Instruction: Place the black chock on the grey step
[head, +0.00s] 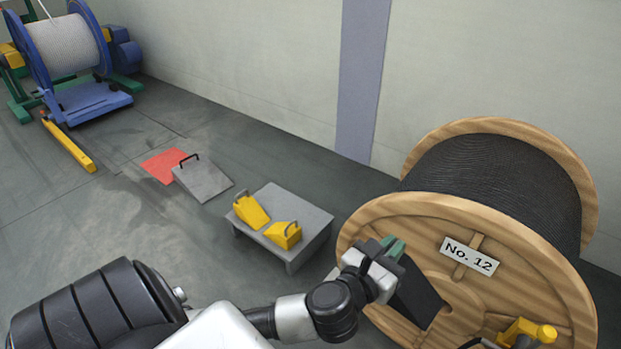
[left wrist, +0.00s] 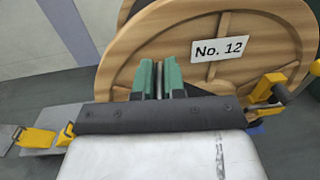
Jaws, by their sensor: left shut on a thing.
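The black chock (head: 418,297) is a dark wedge hanging at my left gripper (head: 388,258), in front of the wooden reel's near flange. My left gripper is shut on it, with green fingertips at its upper end; the grip itself is partly hidden. In the left wrist view the green fingers (left wrist: 159,78) stand close together in front of the reel, and the chock is not clearly seen. The grey step (head: 312,232) is a low platform on the floor to the left of my gripper. My right gripper is not in view.
Two yellow chocks (head: 252,212) with handles sit on the step. A grey wedge with a black handle (head: 202,180) lies by a red floor patch (head: 160,163). The large wooden reel (head: 388,220) stands right, with a yellow device (head: 530,332) before it.

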